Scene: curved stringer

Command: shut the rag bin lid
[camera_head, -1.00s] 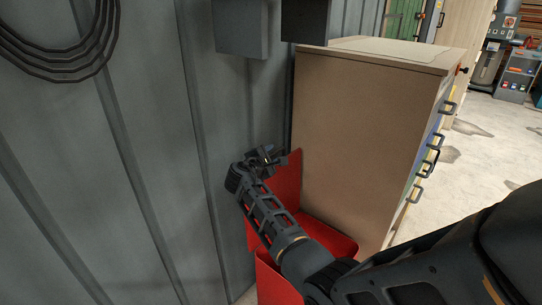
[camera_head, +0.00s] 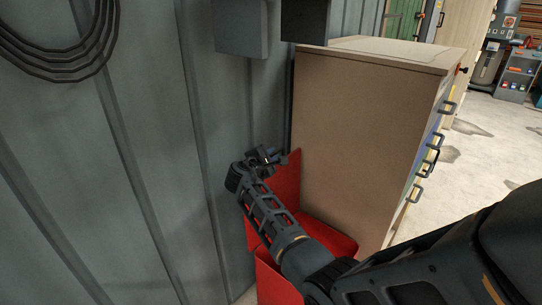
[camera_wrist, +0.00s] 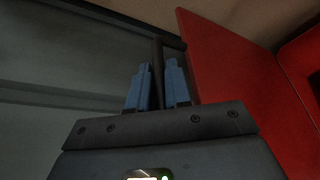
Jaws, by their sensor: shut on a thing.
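The red rag bin (camera_head: 274,281) stands low between the metal wall and the wooden cabinet. Its red lid (camera_head: 288,180) is up, standing steeply at the back of the bin, so the bin is open; my arm hides part of both. My gripper (camera_head: 271,157) is at the lid's upper left edge. In the wrist view, the two blue fingers (camera_wrist: 158,86) are closed around a thin dark bar (camera_wrist: 157,58), beside the red lid panel (camera_wrist: 228,72). I cannot see clearly how the bar joins the lid.
A wooden cabinet (camera_head: 360,125) with drawer handles stands close at the right of the bin. The corrugated metal wall (camera_head: 150,150) is close at the left. Two grey boxes (camera_head: 241,28) (camera_head: 306,20) hang above. Open floor (camera_head: 485,150) lies beyond the cabinet.

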